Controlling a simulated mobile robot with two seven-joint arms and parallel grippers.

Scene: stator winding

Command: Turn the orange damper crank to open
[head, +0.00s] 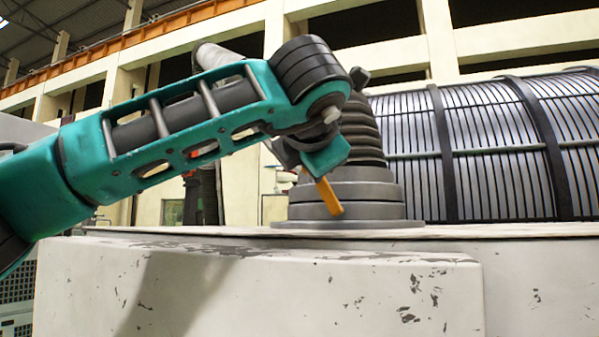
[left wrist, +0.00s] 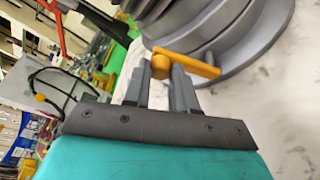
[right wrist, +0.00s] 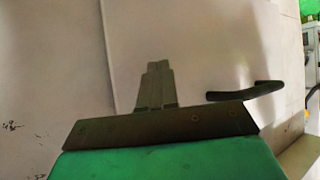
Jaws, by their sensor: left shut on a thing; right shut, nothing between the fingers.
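The orange damper crank (head: 329,196) sits at the front of a grey stepped round base (head: 375,195) in the head view. In the left wrist view its flat orange arm (left wrist: 200,67) runs right, slanting down, from a round knob (left wrist: 160,66). My left gripper (left wrist: 163,74) is shut on the knob, one finger on each side. In the head view my left wrist covers the upper end of the crank, and the fingers are hidden. My right gripper (right wrist: 157,66) is shut and empty in the right wrist view, before a pale panel. It is not in the head view.
A pale, chipped housing (head: 250,290) fills the foreground below the crank. A large ribbed cylinder (head: 490,150) lies behind on the right. A black curved handle (right wrist: 245,92) is close to the right of my right gripper.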

